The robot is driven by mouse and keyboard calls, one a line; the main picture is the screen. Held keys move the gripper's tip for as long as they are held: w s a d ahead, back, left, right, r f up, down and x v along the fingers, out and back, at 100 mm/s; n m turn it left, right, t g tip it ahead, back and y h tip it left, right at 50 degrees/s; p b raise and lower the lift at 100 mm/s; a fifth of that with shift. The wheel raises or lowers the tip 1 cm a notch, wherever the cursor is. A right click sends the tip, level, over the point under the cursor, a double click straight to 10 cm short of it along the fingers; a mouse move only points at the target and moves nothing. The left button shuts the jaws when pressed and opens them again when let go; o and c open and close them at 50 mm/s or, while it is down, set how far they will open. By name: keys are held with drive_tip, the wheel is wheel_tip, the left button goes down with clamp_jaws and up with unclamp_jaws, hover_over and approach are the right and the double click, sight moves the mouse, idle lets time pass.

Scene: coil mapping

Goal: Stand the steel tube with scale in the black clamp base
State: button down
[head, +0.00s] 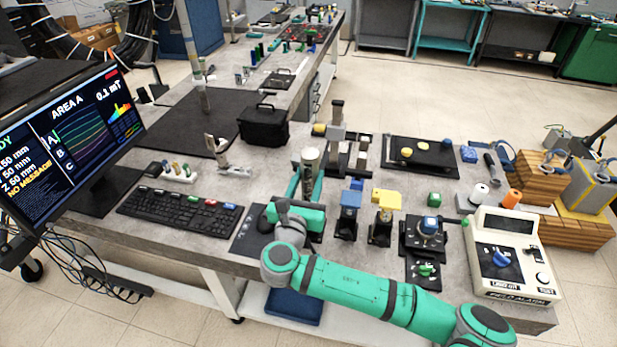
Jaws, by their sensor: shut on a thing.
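My green arm reaches in from the lower right and bends up over the middle of the bench. My gripper (308,184) is at its far end, small and partly hidden by my own wrist. It is shut, and a pale grey upright cylinder (311,160) shows there, which looks like the steel tube. No scale marks can be read on it, and its lower end is hidden. I cannot pick out the black clamp base for certain. A dark stand with grey upright posts (336,118) is just behind and right of the gripper.
A black case (263,127) stands behind, left of the gripper. A keyboard (180,211) and monitor (90,130) are at left. Blue (349,198) and yellow (386,199) fixtures and a white alarm box (510,258) are at right. The dark mat (175,125) has free room.

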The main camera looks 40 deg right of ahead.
drive_tip(key=c, duration=1.1)
unclamp_jaws()
drive_tip(key=shift+s+a, duration=0.15)
drive_tip(key=shift+a, duration=0.05)
drive_tip(key=v, duration=1)
drive_tip(key=shift+s, duration=0.25)
drive_tip(key=shift+w+a, duration=0.1)
drive_tip(key=shift+a, duration=0.05)
